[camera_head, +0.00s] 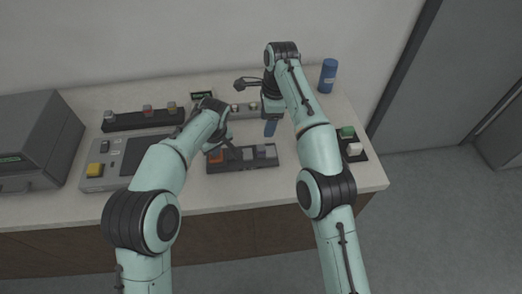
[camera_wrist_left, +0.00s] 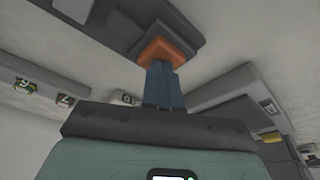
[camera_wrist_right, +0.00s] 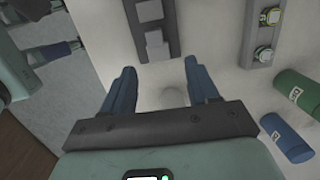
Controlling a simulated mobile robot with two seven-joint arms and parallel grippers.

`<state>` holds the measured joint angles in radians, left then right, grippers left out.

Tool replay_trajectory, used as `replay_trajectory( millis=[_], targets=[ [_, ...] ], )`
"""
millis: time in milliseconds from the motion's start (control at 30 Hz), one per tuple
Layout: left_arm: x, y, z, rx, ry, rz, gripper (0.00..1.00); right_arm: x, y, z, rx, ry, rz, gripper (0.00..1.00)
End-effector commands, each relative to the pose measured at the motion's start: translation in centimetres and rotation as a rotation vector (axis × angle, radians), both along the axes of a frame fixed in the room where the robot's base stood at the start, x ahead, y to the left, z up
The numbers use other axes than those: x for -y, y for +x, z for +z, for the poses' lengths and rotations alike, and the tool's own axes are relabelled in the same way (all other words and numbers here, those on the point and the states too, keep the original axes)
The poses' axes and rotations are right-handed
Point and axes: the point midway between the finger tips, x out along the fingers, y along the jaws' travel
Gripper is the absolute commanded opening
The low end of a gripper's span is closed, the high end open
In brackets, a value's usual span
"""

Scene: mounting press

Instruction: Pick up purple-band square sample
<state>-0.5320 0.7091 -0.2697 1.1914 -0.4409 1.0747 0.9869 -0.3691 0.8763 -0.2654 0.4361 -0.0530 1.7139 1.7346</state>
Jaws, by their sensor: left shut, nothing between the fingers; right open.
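I cannot make out a purple band on any sample in these views. The dark tray (camera_head: 232,165) at the table's middle holds an orange block (camera_head: 215,156) and greyish square pieces (camera_head: 262,152). Two grey square pieces (camera_wrist_right: 155,40) also show on a dark strip in the right wrist view. My left gripper (camera_wrist_left: 162,68) is shut and empty, its fingertips close to the orange block (camera_wrist_left: 160,50); I cannot tell if they touch.
A rack of samples (camera_head: 145,119) stands at the back left, another (camera_head: 240,109) at the back middle. A panel with a yellow button (camera_head: 95,170) and a grey machine (camera_head: 38,140) are left. A blue cylinder (camera_head: 328,75) and a tray with green and white pieces (camera_head: 350,145) are right.

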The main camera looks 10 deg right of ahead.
Motion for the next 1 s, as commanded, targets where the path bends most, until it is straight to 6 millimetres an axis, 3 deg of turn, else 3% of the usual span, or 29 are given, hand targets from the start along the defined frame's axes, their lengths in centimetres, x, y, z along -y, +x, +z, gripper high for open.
replay_trajectory(
  millis=[267,500,767,1000],
  targets=[
    [-0.1,-0.1,-0.2,-0.005,0.002,0.000,0.00,-0.6,-0.5,-2.1,-0.025,-0.001,0.008,0.60],
    [-0.1,-0.1,-0.2,-0.005,0.002,0.000,0.00,-1.0,-0.5,-5.8,-0.025,-0.002,0.008,0.60],
    [-0.1,-0.1,-0.2,-0.005,0.002,0.000,0.00,-1.3,-0.5,-7.7,-0.023,-0.001,0.008,0.60],
    [-0.1,-0.1,-0.2,-0.005,0.002,0.000,0.00,-1.9,-0.7,-11.3,-0.023,-0.002,0.006,0.60]
  ],
)
